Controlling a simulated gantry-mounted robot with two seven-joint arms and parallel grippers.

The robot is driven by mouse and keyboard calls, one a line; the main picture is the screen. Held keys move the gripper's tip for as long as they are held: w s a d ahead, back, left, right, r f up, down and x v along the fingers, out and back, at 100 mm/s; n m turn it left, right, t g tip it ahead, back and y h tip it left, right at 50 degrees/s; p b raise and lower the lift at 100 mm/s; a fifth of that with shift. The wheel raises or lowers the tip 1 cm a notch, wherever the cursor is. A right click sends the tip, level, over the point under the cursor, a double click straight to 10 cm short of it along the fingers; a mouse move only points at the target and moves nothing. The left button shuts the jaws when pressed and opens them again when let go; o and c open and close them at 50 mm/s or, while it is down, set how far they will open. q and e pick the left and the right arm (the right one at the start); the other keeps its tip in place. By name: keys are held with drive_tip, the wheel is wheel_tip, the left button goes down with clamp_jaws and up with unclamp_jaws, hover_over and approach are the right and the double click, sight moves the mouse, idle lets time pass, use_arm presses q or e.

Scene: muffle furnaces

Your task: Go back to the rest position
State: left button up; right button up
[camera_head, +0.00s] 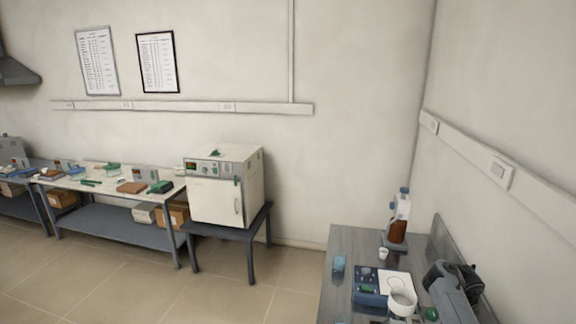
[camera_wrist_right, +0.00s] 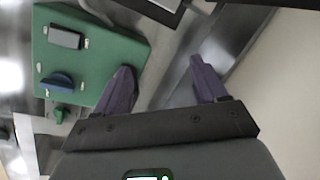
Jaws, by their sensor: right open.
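My right gripper (camera_wrist_right: 160,66) shows in the right wrist view with its two purple fingers spread wide apart. Nothing is between them. A green box-shaped device (camera_wrist_right: 110,45) with a dark blue knob lies just left of the fingers; I cannot tell whether the left finger touches it. In the head view a grey and black shape (camera_head: 452,288) at the lower right looks like part of my right arm; its fingers cannot be made out there. My left gripper is in neither view.
A grey bench (camera_head: 345,245) at the right holds a bottle dispenser (camera_head: 398,222), a blue device (camera_head: 369,290), a white bowl (camera_head: 402,302) and a small beaker (camera_head: 339,263). A closed white furnace (camera_head: 225,190) stands on a dark table. The floor (camera_head: 215,290) between is clear.

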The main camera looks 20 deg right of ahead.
drive_tip(key=s+a+f+n+t+p, duration=0.1)
drive_tip(key=s+a+n+t+p, duration=0.2)
drive_tip(key=a+n, duration=1)
drive_tip(key=s+a+f+n+p, duration=0.1)
drive_tip(key=s+a+n+p, duration=0.3)
drive_tip(key=a+n, duration=0.85)
drive_tip(key=s+a+r+n+y+p, duration=0.1)
drive_tip(key=s+a+r+n, duration=0.2)
drive_tip(key=s+a+n, duration=0.3)
drive_tip(key=s+a+r+n+y, duration=0.1)
drive_tip(key=s+a+r+n, duration=0.3)
drive_tip(key=s+a, duration=0.8)
drive_tip(key=shift+s+a+r+n+y+p, duration=0.15)
drive_tip(key=shift+a+n+y+p, duration=0.25)
drive_tip(key=shift+a+n, duration=0.55)
drive_tip(key=shift+c, duration=0.3)
